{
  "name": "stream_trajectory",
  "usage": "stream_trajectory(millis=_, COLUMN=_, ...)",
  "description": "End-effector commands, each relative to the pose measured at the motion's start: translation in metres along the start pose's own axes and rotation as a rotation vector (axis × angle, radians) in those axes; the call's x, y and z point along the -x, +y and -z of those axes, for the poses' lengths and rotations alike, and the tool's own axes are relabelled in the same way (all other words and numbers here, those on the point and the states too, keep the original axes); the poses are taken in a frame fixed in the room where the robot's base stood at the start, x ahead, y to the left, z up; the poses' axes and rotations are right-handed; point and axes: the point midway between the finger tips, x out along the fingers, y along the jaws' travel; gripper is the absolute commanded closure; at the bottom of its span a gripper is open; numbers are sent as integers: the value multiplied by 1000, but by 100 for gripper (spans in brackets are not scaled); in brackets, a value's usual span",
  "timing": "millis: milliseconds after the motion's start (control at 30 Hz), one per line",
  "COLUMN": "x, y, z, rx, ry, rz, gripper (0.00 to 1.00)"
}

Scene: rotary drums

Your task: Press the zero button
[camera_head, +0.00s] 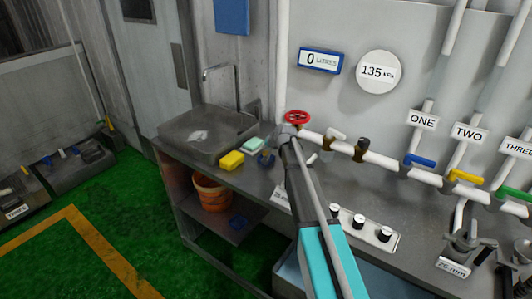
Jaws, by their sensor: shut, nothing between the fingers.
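No button marked zero can be made out. A blue-framed display (320,60) on the wall reads 0 LITRES. My arm (326,262), teal and grey, reaches up from the bottom over the bench. Its far grey end is beside the red handwheel in the picture; contact cannot be told. I cannot make out my gripper's fingers.
A pipe with a red handwheel (297,118) runs along the bench. Valve handles blue (419,160), yellow (467,176) and green (514,193) stand right. A pressure dial (379,72) reads 135 kPa. A sink (198,134), yellow sponge (231,160) and orange bucket (211,193) are left.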

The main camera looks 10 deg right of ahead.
Motion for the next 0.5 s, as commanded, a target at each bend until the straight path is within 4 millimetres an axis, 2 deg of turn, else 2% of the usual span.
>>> stream_trajectory(millis=267, x=2, y=-2, z=2, rx=0, ry=0, rz=0, gripper=100)
stream_trajectory(millis=500, x=14, y=-10, z=10, rx=0, ry=0, rz=0, gripper=100)
